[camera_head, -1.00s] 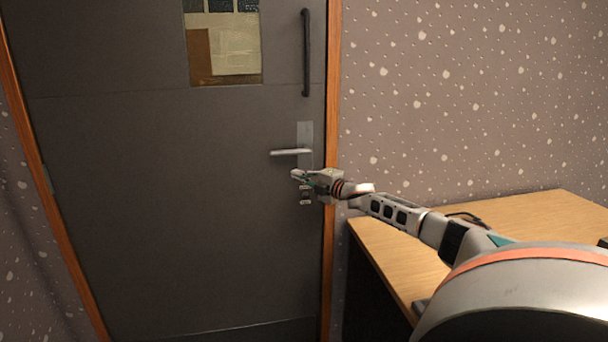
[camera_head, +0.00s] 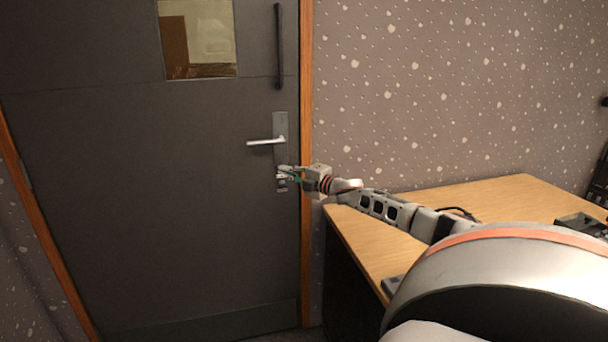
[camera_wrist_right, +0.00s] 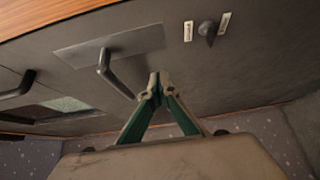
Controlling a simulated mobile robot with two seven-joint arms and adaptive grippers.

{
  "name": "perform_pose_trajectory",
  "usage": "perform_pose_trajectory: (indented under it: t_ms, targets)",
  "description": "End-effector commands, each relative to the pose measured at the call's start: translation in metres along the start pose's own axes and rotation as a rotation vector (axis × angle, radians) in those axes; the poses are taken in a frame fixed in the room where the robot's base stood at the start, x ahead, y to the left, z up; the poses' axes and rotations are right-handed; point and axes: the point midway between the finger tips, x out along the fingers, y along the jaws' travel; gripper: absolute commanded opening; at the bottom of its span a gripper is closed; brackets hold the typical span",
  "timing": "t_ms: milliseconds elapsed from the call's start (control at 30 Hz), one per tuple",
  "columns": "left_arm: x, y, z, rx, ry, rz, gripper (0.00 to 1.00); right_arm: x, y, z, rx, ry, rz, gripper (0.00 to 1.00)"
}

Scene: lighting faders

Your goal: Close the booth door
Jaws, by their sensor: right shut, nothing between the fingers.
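The grey booth door (camera_head: 150,200) stands in its wooden frame (camera_head: 306,120) and looks flush with it, with no gap that I can make out. Its silver lever handle (camera_head: 265,142) sits on a plate near the right edge, below a long dark pull bar (camera_head: 279,45). My right gripper (camera_head: 283,172) is at the door just below the lever. In the right wrist view its fingers (camera_wrist_right: 160,77) are shut with nothing between them, close to the door face beside the lever (camera_wrist_right: 112,72); I cannot tell whether they touch the door. My left gripper is out of view.
A wooden desk (camera_head: 480,195) stands right of the door against the speckled wall (camera_head: 430,90), under my right arm. Dark equipment (camera_head: 580,222) lies on its right side. The door has a small window (camera_head: 198,40). Floor is barely visible.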

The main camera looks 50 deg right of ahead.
Motion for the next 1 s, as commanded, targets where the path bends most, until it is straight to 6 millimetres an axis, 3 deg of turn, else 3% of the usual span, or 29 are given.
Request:
perform_pose_trajectory:
  t_ms: [333, 600, 1000]
  targets:
    - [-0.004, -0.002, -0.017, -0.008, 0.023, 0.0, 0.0, -0.033, 0.001, 0.006, 0.001, 0.001, 0.0, 0.0]
    - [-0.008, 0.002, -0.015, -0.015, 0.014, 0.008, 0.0, -0.055, 0.0, 0.01, 0.0, 0.001, -0.001, 0.0]
    - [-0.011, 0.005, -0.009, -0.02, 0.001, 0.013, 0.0, -0.063, 0.0, 0.011, 0.0, 0.002, 0.0, 0.0]
